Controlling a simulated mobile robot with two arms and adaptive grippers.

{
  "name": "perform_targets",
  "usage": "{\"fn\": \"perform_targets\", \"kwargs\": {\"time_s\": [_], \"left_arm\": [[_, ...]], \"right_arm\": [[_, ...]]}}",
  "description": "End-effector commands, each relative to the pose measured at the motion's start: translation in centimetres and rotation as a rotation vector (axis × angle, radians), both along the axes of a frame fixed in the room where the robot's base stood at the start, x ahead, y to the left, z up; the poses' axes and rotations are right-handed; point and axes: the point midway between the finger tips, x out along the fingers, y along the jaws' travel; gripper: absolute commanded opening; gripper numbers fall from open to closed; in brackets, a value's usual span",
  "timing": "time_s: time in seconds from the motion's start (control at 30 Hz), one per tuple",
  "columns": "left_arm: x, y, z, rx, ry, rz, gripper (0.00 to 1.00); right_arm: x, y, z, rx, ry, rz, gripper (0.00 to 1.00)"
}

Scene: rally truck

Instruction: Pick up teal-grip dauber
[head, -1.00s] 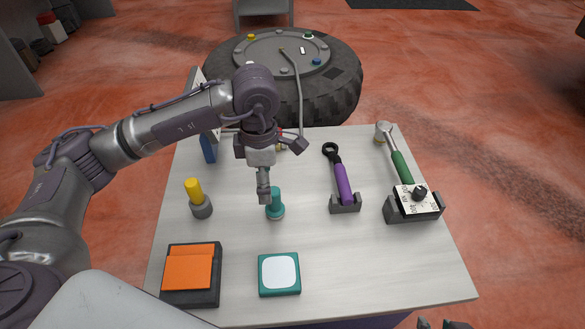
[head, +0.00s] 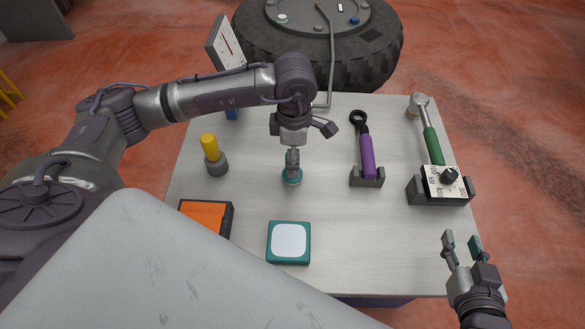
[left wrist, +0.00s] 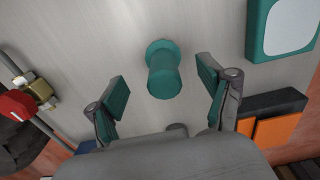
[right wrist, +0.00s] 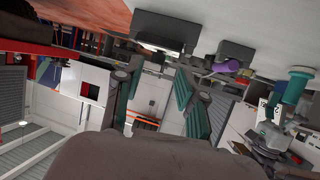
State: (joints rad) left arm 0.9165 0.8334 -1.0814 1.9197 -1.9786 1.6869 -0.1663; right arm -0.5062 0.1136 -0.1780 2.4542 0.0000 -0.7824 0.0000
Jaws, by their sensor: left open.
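The teal-grip dauber (head: 292,179) stands upright on the white table, mostly hidden in the head view behind my left gripper (head: 292,160). In the left wrist view the dauber (left wrist: 163,76) shows end-on, a teal grip on a wider round base. It lies between the two spread fingers of my left gripper (left wrist: 161,82), with a visible gap on each side. My right gripper (head: 462,246) is open and empty at the table's front right. In the right wrist view a teal dauber (right wrist: 297,88) shows at the right edge.
A yellow-grip dauber (head: 211,150) stands left of the teal one. A purple-handled wrench (head: 366,153) and a green-handled torque wrench (head: 432,147) rest in holders to the right. A teal-edged white pad (head: 289,242) and an orange pad box (head: 205,217) lie in front.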

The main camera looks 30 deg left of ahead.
Motion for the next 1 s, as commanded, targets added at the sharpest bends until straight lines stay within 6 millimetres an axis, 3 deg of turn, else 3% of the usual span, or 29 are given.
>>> {"fn": "perform_targets", "kwargs": {"time_s": [0.3,0.67,1.0], "left_arm": [[-0.5,0.1,-4.1,0.000,0.003,0.001,0.80],[-0.5,0.1,-4.6,0.000,0.001,0.000,0.78],[-0.5,0.1,-4.6,0.000,0.001,0.000,0.21]], "right_arm": [[2.0,1.2,4.4,0.068,-0.278,0.018,0.40],[2.1,1.4,5.4,0.080,-0.326,0.021,0.40],[2.1,1.4,5.4,0.079,-0.325,0.020,0.40]]}}
